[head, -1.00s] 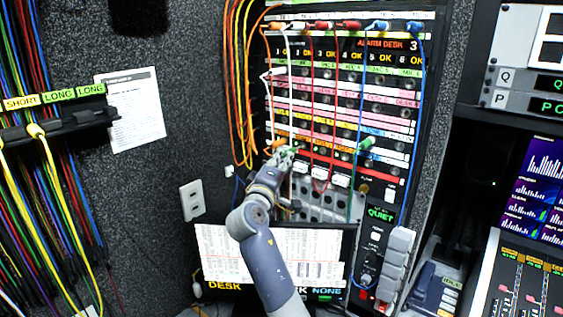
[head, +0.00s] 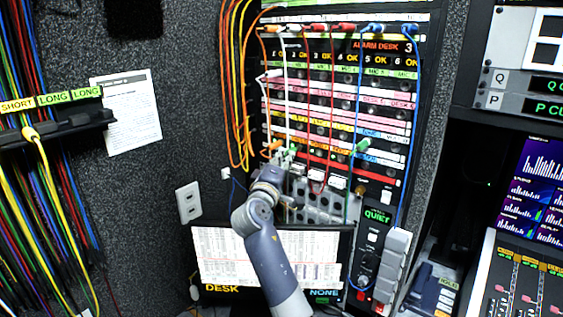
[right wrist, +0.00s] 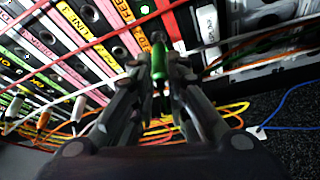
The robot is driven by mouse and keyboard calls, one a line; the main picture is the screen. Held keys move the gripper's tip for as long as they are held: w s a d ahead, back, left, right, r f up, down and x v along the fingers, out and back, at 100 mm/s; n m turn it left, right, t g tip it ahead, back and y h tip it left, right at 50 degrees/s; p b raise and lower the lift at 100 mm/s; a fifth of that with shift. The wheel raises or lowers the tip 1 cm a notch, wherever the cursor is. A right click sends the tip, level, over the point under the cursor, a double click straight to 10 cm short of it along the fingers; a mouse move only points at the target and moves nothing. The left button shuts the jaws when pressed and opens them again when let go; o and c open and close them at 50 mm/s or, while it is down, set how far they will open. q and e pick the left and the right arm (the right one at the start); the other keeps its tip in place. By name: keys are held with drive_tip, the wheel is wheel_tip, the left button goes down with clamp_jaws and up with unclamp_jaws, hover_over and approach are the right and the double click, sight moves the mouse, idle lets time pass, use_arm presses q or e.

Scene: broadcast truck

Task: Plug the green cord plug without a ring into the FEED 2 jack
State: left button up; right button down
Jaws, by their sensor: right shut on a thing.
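My right gripper (head: 286,160) is in front of the lower left part of the patch panel (head: 325,200). In the right wrist view, the right gripper (right wrist: 160,72) is shut on a green plug (right wrist: 158,62), close to the panel face. The held green plug (head: 292,150) shows as a small green patch in the head view. I cannot tell whether it has a ring, or whether its tip is in a jack. A second green plug (head: 363,145) sits farther right on the panel. A yellow-orange label strip (right wrist: 132,40) seems to read FEED; its number is unclear. My left gripper is out of view.
An orange plug (head: 273,147) and a white cord (head: 287,95) are close to the gripper. Red cords (head: 332,110) and a blue cord (head: 408,130) hang across the panel. A monitor (head: 215,262) stands below, behind my arm.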

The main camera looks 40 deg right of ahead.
drive_tip(key=shift+w+d, duration=0.15)
drive_tip(key=shift+d, duration=0.75)
drive_tip(key=c, duration=1.5)
unclamp_jaws()
drive_tip(key=v, duration=1.2)
